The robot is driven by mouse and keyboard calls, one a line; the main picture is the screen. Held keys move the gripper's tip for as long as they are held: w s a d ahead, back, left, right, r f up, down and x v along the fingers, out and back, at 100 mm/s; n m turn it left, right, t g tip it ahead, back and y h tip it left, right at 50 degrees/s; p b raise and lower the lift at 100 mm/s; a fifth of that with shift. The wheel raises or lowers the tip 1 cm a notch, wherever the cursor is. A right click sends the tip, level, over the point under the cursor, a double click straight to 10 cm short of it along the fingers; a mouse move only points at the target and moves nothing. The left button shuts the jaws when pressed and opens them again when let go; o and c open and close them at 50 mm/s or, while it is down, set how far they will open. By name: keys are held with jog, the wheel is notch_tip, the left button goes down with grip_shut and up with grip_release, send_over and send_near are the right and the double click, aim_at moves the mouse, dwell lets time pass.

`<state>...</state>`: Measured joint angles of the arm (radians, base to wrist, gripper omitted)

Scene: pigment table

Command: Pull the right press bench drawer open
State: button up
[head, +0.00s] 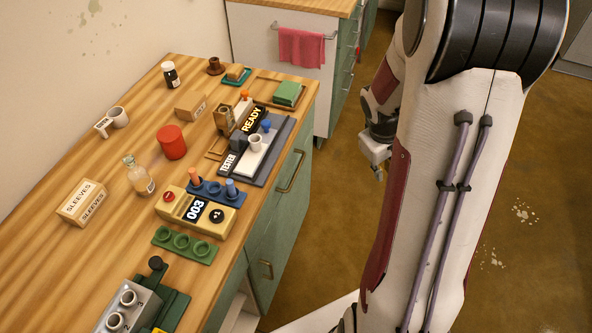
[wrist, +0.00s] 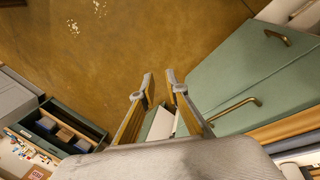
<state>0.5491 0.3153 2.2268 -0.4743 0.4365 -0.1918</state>
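The press bench has green fronts with brass bar handles. In the head view one handle (head: 290,172) is on the far front (head: 279,205) and another handle (head: 267,270) is lower and nearer. Both fronts look closed. The wrist view shows two handles, one at the top right (wrist: 278,38) and one nearer the fingers (wrist: 235,107). I cannot tell for sure which belongs to the right drawer. My gripper (head: 379,172) hangs over the floor, right of the bench and apart from it. In the wrist view its fingers (wrist: 159,82) are apart, with no handle between them.
The wooden benchtop (head: 95,215) carries a scale (head: 200,212), a red canister (head: 172,142), a bottle (head: 138,174) and a sleeves box (head: 82,202). A cabinet with a pink towel (head: 300,46) stands behind. An open compartment (wrist: 62,125) holding boxes shows at lower left in the wrist view. The floor (head: 330,230) beside the bench is clear.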

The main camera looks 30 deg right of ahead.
jog(key=w+d+f+n+t, duration=0.1)
jog(key=w+d+f+n, duration=0.25)
jog(key=f, duration=0.35)
jog(key=w+d+f+n+t, duration=0.1)
jog(key=w+d+f+n, duration=0.15)
jog(key=d+f, duration=0.35)
jog(key=n+t+y, duration=0.8)
jog(key=n+y, duration=0.6)
jog(key=n, duration=0.6)
send_near(296, 171)
jog(key=shift+w+a+f, duration=0.55)
jog(key=shift+w+a, duration=0.15)
jog(key=shift+w, duration=0.05)
jog(key=shift+x, duration=3.9)
